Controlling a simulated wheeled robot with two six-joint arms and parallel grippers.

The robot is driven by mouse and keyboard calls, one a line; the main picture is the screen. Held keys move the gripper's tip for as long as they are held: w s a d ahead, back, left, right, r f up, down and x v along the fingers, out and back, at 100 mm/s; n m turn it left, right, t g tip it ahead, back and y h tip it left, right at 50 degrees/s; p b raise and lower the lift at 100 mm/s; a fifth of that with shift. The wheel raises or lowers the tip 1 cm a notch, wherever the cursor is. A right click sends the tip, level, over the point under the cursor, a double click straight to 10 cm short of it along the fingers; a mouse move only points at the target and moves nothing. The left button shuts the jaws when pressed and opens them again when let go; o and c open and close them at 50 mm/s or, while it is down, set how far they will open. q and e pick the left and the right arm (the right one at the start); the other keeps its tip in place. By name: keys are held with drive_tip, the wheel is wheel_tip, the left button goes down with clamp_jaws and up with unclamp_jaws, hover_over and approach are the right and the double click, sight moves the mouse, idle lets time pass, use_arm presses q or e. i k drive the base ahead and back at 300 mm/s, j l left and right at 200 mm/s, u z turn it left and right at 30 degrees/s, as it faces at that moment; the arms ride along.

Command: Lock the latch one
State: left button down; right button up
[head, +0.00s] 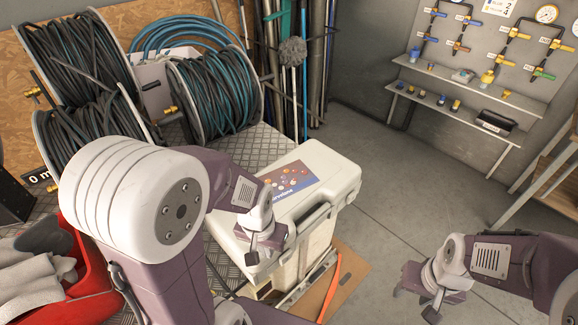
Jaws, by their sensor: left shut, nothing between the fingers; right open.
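A white plastic case (330,172) with a sticker sheet on its lid stands in the middle of the head view. A dark grey handle (312,217) runs along its front edge. My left gripper (252,257) is shut and empty at the case's front left edge, close to the handle's left end. Whether it touches the case I cannot tell. A latch is not clearly visible; my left gripper and arm cover part of the case's front. My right gripper (432,312) is open and empty at the lower right, over the floor and apart from the case.
Hose reels (215,95) stand behind the case at the upper left. A red container (80,300) with grey gloves lies at the lower left. A shelf (470,85) with valves is on the far wall, and a wooden rack stands at the right edge.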

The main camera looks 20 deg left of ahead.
sight(286, 257)
drive_tip(key=u, duration=0.7)
